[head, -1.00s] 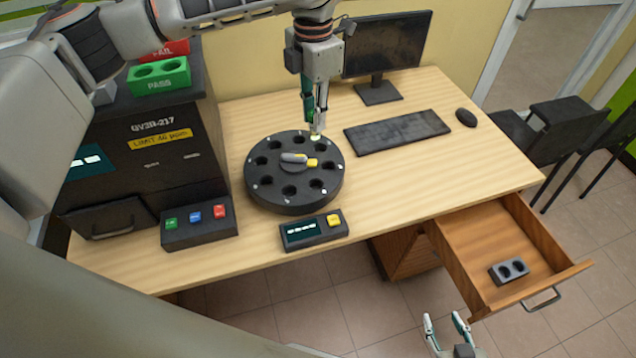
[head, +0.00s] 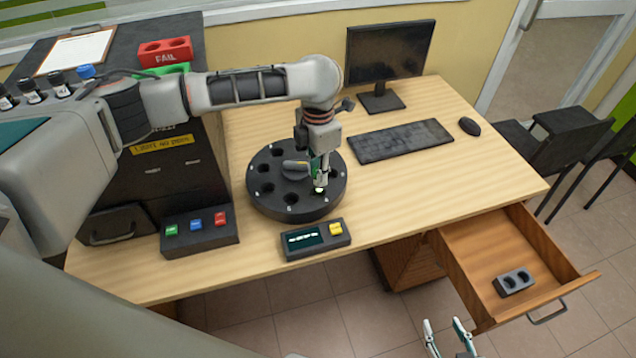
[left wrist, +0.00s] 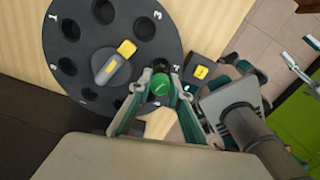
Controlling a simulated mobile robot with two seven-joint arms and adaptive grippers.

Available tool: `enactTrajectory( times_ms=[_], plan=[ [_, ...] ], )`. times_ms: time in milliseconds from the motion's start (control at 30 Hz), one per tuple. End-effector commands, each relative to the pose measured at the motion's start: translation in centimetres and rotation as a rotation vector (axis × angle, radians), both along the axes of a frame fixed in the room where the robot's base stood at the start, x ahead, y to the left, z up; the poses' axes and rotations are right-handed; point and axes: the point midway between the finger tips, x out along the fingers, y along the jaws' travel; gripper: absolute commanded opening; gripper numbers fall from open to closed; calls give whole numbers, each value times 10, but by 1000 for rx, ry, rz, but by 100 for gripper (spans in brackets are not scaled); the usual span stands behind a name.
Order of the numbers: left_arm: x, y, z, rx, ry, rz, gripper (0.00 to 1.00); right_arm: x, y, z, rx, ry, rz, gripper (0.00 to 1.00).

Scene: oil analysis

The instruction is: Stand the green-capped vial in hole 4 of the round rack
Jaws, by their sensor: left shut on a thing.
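The green-capped vial (left wrist: 162,84) is between the fingers of my left gripper in the left wrist view. My left gripper (head: 320,188) is shut on it, over the front-right part of the round rack (head: 262,204). The rack is a black disc with numbered holes around its edge and a grey and yellow knob (head: 296,167) in the middle. The vial's lower part is hidden, so I cannot tell whether it is inside a hole. The nearest hole's number is not clearly readable. My right gripper (head: 447,336) is open and empty at the bottom edge, beyond the desk.
A small display box with a yellow button (head: 316,239) stands in front of the rack. A three-button box (head: 199,232) is to the left. A keyboard (head: 400,141) and monitor (head: 390,55) are behind right. The open drawer (head: 480,258) holds a grey two-hole block (head: 514,283).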

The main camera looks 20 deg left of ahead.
Motion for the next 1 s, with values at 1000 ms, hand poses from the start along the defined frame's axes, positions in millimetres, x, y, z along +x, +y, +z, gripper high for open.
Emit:
enactTrajectory(
  times_ms=[1000],
  plan=[
    [0, 0, -45, 1, 0, -1, 36, 2, 1, 1, 2, -7, 4, 40]
  ],
)
